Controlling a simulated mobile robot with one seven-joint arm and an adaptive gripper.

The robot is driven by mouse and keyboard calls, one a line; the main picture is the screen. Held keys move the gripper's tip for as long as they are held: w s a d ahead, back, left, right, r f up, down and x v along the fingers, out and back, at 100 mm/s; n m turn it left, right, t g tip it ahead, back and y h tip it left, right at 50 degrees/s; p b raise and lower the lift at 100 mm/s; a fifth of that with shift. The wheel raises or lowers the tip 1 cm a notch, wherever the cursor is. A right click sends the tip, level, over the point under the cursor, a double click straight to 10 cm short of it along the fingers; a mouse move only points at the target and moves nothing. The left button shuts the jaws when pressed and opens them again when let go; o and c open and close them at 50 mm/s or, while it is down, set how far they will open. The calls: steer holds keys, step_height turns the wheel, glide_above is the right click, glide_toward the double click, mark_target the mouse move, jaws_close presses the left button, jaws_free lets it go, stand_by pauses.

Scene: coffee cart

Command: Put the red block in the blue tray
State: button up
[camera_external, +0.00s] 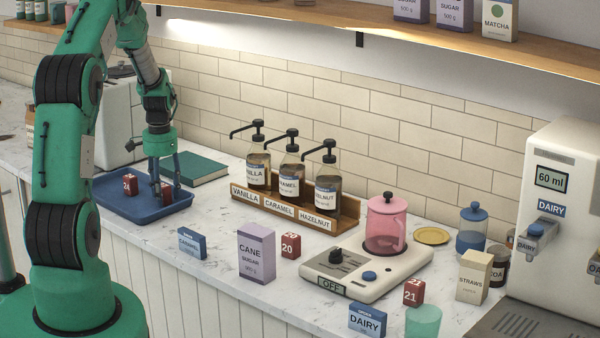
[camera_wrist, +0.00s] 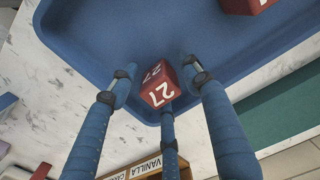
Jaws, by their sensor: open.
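The blue tray (camera_external: 128,211) lies on the counter at the left; its floor also fills much of the wrist view (camera_wrist: 120,25). A red block numbered 27 (camera_wrist: 159,85) is over the tray near its rim, between my fingers, and appears to rest on the tray floor. In the external view it is partly hidden by my fingers (camera_external: 166,192). My gripper (camera_external: 165,185) is open, pointing down into the tray with its fingers around this block. A red block numbered 24 (camera_external: 130,185) is also in the tray, left of my gripper.
Red blocks numbered 20 (camera_external: 290,245) and 21 (camera_external: 414,292) stand on the counter. A green book (camera_external: 190,169) lies behind the tray. A syrup rack (camera_external: 281,209) stands to the right.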

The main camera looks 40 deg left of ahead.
mark_target(163, 185)
step_height(163, 185, up, 12)
steer(key=p, duration=0.1)
steer(key=shift+r, duration=0.15)
stand_by(0.6)
stand_by(0.5)
steer(key=shift+d, duration=0.1)
